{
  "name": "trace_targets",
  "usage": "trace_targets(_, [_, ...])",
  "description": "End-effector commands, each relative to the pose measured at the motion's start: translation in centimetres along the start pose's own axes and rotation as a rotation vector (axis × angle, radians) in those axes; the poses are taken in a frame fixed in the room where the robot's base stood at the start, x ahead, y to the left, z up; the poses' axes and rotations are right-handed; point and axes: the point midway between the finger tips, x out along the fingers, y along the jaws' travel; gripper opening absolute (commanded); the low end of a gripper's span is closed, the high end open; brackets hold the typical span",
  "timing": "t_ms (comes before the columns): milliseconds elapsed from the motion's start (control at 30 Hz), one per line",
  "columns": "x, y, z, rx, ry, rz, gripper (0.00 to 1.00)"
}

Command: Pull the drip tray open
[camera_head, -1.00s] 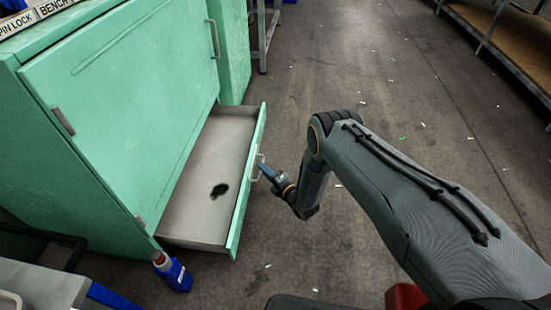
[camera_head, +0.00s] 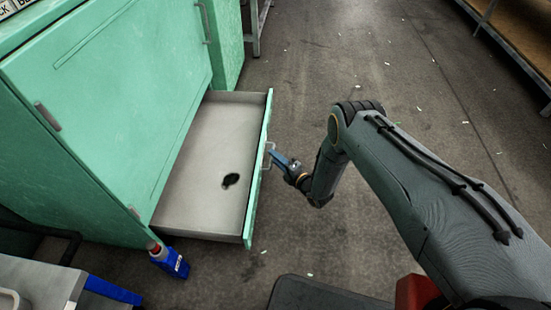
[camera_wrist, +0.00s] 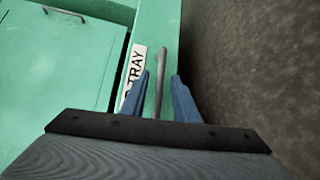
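The drip tray (camera_head: 205,140) is a grey metal drawer drawn well out of the lower part of the green press cabinet (camera_head: 110,100). A dark stain lies on its floor. Its green front (camera_head: 258,180) carries a bar handle (camera_head: 268,157); in the wrist view the handle (camera_wrist: 160,82) stands beside a white label (camera_wrist: 134,75) ending in "TRAY". My gripper (camera_head: 272,155) is at the handle, outside the tray front. In the wrist view my gripper's blue fingers (camera_wrist: 161,76) are apart, one on each side of the handle, with visible gaps between.
A grey bench (camera_head: 35,285) is at the lower left. A shelf (camera_head: 515,45) is at the upper right. The floor (camera_head: 330,80) beyond the tray is open, with small scraps.

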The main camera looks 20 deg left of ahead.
Motion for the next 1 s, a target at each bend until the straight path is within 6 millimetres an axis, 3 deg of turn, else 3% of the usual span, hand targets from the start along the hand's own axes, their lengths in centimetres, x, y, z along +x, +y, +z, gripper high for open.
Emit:
trace_targets(367, [-0.7, 0.0, -0.1, 0.001, 0.002, -0.002, 0.28])
trace_targets(700, [-6.0, 0.0, 0.0, 0.002, -0.001, -0.003, 0.28])
trace_targets(1000, [-7.9, 0.0, -0.1, 0.0, 0.001, -0.001, 0.28])
